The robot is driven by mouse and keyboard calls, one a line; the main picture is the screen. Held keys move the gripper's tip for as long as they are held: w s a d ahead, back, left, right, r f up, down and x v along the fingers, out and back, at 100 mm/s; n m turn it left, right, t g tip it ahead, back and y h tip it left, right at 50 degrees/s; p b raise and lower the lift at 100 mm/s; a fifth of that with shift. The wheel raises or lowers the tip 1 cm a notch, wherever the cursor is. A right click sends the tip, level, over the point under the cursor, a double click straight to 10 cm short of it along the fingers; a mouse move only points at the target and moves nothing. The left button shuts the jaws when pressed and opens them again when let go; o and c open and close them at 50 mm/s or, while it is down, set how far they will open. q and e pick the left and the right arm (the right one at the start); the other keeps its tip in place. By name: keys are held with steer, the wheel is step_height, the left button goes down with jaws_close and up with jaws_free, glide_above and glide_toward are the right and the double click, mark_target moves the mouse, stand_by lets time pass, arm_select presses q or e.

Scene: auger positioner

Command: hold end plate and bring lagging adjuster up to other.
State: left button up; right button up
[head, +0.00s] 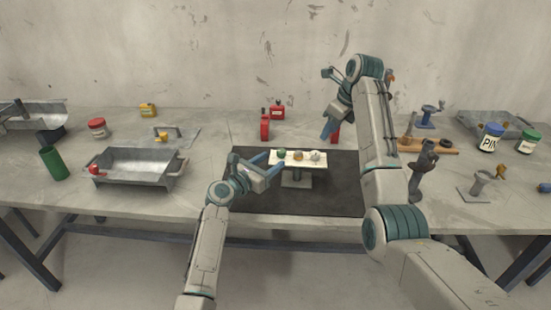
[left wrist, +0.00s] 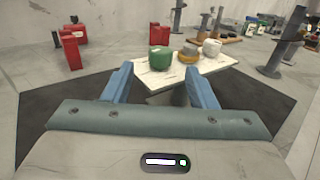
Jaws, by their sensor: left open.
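A pale plate (head: 290,164) stands on a grey pedestal (head: 297,178) on the dark mat. It carries a green knob (left wrist: 160,58), an orange-and-grey knob (left wrist: 189,54) and a white knob (left wrist: 211,48) in a row. I cannot tell which part is the lagging adjuster. My left gripper (head: 278,163) is open at the plate's left end; in the left wrist view its blue fingers (left wrist: 160,75) are spread at the plate's near end, and contact is unclear. My right gripper (head: 328,130) is raised behind the plate to the right, blue fingers downward; its opening is unclear.
Red containers (head: 265,126) stand behind the mat (head: 250,200). A metal tray (head: 135,168) and a green cylinder (head: 52,163) are at left. A grey stand (head: 479,185), jars (head: 491,138) and a wooden board (head: 440,146) are at right. The mat's front is clear.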

arm_select(q)
steer(key=shift+x, duration=1.9)
jaws_close()
arm_select(e)
steer(key=shift+o, duration=1.3)
steer(key=f+t+y, duration=0.1)
steer(key=f, duration=0.2)
steer(key=f+t+y, duration=0.1)
steer(key=f+y, duration=0.1)
steer(key=f, duration=0.1)
steer(key=f+n+t+y, duration=0.1)
steer(key=f+y, duration=0.1)
steer(key=shift+s+f+t, duration=0.2)
steer(key=shift+f+t, duration=0.2)
steer(key=s+d+f+t+y, duration=0.1)
steer(key=s+f+t+y, duration=0.1)
steer(key=m+t+y, duration=0.2)
steer(key=m+t, duration=0.1)
steer(key=t, duration=0.2)
glide_toward(319, 157)
steer(key=x, duration=1)
